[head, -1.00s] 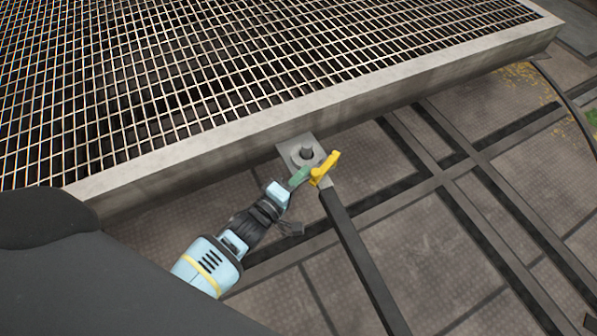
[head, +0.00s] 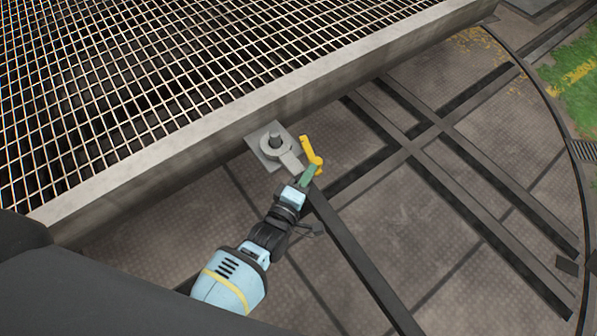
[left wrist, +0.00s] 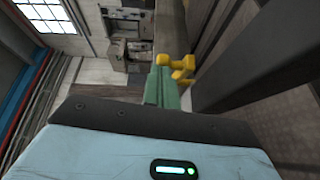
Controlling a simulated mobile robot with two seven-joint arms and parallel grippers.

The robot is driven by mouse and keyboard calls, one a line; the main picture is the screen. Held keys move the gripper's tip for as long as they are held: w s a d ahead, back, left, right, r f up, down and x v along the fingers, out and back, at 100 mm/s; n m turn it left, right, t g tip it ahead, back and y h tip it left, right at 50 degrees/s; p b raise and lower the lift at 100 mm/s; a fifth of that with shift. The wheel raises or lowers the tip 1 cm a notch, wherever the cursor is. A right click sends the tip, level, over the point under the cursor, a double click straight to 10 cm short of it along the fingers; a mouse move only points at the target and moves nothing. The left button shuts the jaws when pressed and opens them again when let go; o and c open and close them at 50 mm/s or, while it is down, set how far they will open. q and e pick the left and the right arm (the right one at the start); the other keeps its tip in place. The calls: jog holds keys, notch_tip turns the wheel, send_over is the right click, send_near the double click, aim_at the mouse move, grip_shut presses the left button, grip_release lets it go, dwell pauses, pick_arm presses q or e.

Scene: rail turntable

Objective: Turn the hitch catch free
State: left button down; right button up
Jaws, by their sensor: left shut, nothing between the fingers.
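The yellow hitch catch (head: 311,153) sits at the end of a dark drawbar (head: 358,255), with its free end pointing up and slightly left in the head view. A grey ring around a pin (head: 275,144) lies just left of it, on a plate at the grated deck's edge. My left gripper (head: 308,175) is shut and empty, its green fingertips right by the catch's lower end. In the left wrist view the green fingers (left wrist: 161,88) are together, with the yellow catch (left wrist: 180,67) just beyond them. I cannot tell whether they touch. My right gripper is not in view.
The grated deck (head: 200,158) with its grey side beam fills the upper left. Dark rails (head: 425,148) cross the plated floor (head: 420,210) at right. Open floor lies right of the drawbar.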

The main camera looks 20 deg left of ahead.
pick_arm(q)
jog(key=shift+w+d, duration=0.2)
jog(key=shift+d, duration=0.25)
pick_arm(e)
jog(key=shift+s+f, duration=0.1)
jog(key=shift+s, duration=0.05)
pick_arm(q)
jog(key=shift+d, duration=0.1)
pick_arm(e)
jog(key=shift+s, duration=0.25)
